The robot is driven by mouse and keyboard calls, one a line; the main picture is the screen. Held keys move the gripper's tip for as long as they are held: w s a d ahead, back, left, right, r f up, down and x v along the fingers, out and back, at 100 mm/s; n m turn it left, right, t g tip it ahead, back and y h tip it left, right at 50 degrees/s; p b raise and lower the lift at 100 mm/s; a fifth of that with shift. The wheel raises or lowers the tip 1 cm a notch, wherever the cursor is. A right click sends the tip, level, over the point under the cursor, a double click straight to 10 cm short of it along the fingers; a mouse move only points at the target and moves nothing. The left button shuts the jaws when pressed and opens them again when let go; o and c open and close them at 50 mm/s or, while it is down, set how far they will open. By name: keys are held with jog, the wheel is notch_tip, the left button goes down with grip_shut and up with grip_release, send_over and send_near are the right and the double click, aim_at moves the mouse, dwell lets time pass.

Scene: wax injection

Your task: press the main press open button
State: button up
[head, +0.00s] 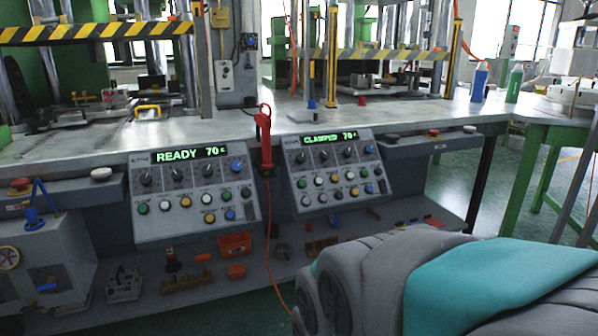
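Two sloped grey control panels hang under the front edge of the bench in the head view. The left panel (192,224) has a green display (190,154) reading READY 70. The right panel (335,203) has a display (329,139) reading CLAMPED 70. Each has a row of black knobs with small coloured buttons below, such as a green one (142,208) on the left panel and a green one (301,183) on the right. Button labels are too small to read, so I cannot tell which is the press open button. My gripper is not visible; my grey and teal arm fills the lower right.
A red-handled tool with an orange cord (263,140) hangs between the panels. Presses with yellow-black striped bars (90,31) stand on the metal bench (200,130). A lower shelf (100,312) holds orange bins (234,244). Blue (479,82) and green (514,84) bottles stand right.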

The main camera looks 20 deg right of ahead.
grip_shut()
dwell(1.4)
